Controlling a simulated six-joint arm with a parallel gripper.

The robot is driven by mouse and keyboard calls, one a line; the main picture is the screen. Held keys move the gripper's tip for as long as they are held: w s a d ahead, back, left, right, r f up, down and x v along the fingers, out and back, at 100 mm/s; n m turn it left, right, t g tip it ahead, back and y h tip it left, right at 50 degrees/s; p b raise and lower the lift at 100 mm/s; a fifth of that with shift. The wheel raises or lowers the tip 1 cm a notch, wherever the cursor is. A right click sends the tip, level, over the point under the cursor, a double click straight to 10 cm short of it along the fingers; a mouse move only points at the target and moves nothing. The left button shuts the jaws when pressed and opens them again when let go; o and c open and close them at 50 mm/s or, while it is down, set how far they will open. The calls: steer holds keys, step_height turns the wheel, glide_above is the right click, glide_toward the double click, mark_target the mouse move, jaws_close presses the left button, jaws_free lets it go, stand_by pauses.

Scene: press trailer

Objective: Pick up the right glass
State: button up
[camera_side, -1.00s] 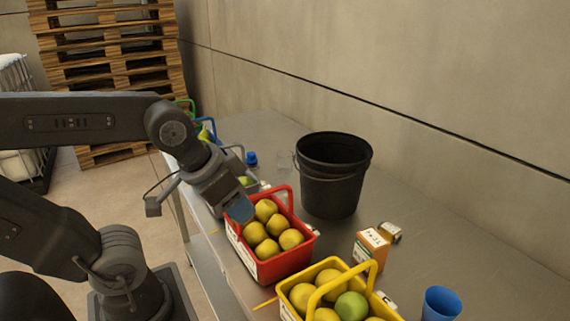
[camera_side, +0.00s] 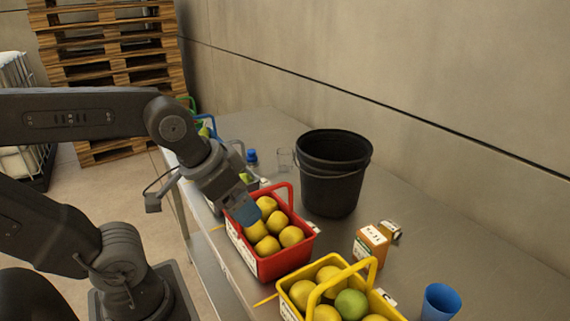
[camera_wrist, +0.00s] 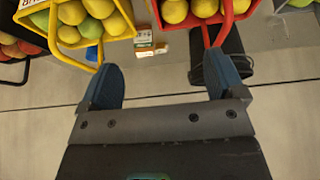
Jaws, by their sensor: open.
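A blue cup (camera_side: 441,303) stands at the near right of the table in the side view. In the wrist view the blue cup (camera_wrist: 92,52) shows at the upper left, partly hidden by a yellow basket. A clear glass (camera_side: 286,159) stands farther back, left of the black bucket. My gripper (camera_side: 245,212) is over the left part of the red basket in the side view, away from both cup and glass. In the wrist view my gripper (camera_wrist: 166,78) has its two blue fingers apart, with nothing held between them.
The red basket (camera_side: 262,265) and yellow basket (camera_side: 286,310) hold round fruit and have raised handles. The black bucket (camera_side: 333,190) stands near the wall. An orange-and-white box (camera_side: 371,246) stands between the bucket and the blue cup. A blue-capped bottle (camera_side: 252,157) is farther back.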

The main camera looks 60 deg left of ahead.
steer(key=w+a+r+n+y, duration=0.1)
steer(key=w+a+r+n, duration=0.3)
steer(key=w+r, duration=0.55)
steer(key=n+g+y, duration=0.3)
steer(key=n, duration=0.4)
glide_above(285, 161)
steer(key=a, duration=0.2)
step_height(285, 161, down, 23)
steer(key=shift+w+d+x, duration=0.1)
steer(key=shift+d+x, duration=0.1)
steer(key=shift+x, duration=0.75)
steer(key=shift+w+d+x, duration=0.1)
steer(key=shift+d+x, duration=0.05)
steer(key=shift+x, duration=0.8)
steer(key=shift+w+d+x, duration=0.15)
steer(key=shift+d+x, duration=0.05)
steer(key=shift+x, duration=0.7)
steer(key=shift+f, duration=0.15)
